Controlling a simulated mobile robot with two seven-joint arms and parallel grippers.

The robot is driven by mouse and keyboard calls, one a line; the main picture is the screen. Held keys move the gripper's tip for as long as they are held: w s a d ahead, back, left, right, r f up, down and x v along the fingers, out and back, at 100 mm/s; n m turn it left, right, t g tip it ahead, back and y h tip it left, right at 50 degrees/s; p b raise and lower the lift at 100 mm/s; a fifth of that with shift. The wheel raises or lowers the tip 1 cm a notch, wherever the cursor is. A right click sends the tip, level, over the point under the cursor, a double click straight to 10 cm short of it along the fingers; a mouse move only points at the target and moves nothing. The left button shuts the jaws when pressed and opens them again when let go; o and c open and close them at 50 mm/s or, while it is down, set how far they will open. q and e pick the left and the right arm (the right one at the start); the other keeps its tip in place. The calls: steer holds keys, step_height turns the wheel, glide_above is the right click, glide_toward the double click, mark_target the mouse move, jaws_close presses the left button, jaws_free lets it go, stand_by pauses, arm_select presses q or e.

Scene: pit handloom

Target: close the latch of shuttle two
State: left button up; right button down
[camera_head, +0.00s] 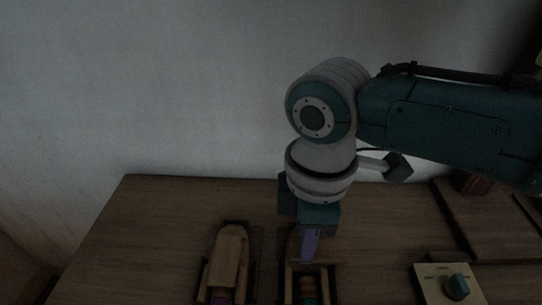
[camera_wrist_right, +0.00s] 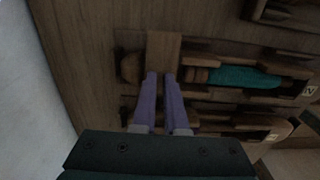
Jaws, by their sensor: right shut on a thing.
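My right gripper (camera_head: 308,258) points down at the end of a wooden shuttle (camera_head: 291,285) on the table. In the right wrist view its two purple fingers (camera_wrist_right: 160,77) are close together, shut on a light wooden latch piece (camera_wrist_right: 163,48) that stands across the shuttle's end. This shuttle holds a teal bobbin (camera_wrist_right: 243,77) in its open slot and has a small pale label (camera_wrist_right: 309,91) at its far end, too dim to read surely. A second wooden shuttle (camera_head: 229,252) lies beside it, with a purple bobbin (camera_head: 222,296). My left gripper is out of view.
The wooden table (camera_head: 150,235) is clear to the left. A raised wooden board (camera_head: 490,225) is at the right. A pale wall (camera_head: 130,90) stands behind. The scene is dim.

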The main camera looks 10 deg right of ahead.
stand_by(0.5)
steer(key=shift+r+m+p, duration=0.1)
steer(key=shift+m+p, duration=0.3)
steer(key=shift+p, duration=0.1)
steer(key=shift+r+m+p, duration=0.1)
steer(key=shift+m+p, duration=0.85)
steer(key=shift+m, duration=0.15)
steer(key=m+p, duration=0.2)
steer(key=m, duration=0.2)
steer(key=m+p, duration=0.2)
steer(key=m, duration=0.6)
steer(key=m+p, duration=0.1)
steer(key=m, duration=0.1)
steer(key=shift+f+m, duration=0.2)
steer(key=shift+m, duration=0.2)
